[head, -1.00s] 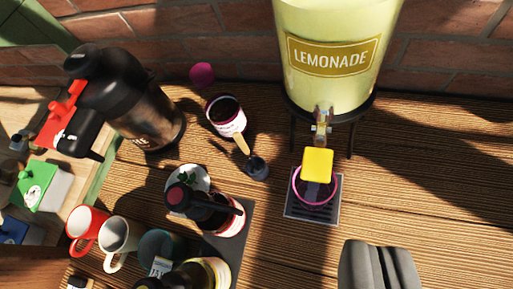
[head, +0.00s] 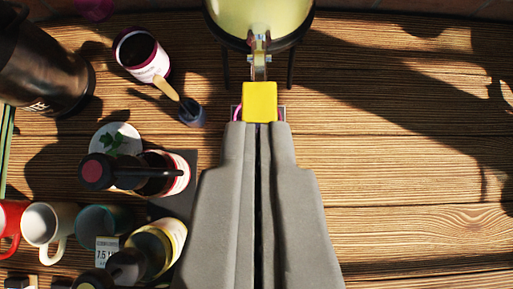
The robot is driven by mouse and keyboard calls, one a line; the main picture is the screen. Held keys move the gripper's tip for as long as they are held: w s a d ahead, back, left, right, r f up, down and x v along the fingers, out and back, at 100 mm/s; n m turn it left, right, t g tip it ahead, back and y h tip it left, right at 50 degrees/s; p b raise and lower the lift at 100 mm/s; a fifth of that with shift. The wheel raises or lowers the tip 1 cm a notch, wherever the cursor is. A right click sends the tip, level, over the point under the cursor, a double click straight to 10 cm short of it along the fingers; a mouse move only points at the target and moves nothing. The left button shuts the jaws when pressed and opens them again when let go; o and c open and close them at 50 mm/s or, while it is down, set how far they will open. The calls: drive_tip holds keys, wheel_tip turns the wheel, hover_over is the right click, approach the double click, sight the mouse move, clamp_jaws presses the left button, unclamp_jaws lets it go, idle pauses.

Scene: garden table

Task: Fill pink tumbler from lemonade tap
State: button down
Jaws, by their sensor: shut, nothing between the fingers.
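The lemonade dispenser (head: 262,14) stands at the top middle on dark legs, only its lower part in view. Its tap (head: 259,62) points toward me and ends in a yellow lever (head: 260,101). My gripper (head: 257,126) is shut and empty, pointing up the picture. Its fingertips are at the lower edge of the yellow lever in the picture; I cannot tell whether they touch it.
To the left are a jar (head: 141,53) with a wooden-handled tool, a dark flask (head: 40,62), bottles (head: 160,173) and several mugs (head: 45,224). The wooden table (head: 410,150) is clear on the right.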

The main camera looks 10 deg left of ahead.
sight(257, 92)
drive_tip(key=x, duration=0.5)
drive_tip(key=s+f+x, duration=0.1)
drive_tip(key=x, duration=0.2)
drive_tip(key=shift+d+f, duration=0.1)
drive_tip(key=shift+d, duration=0.05)
drive_tip(key=shift+f, duration=0.95)
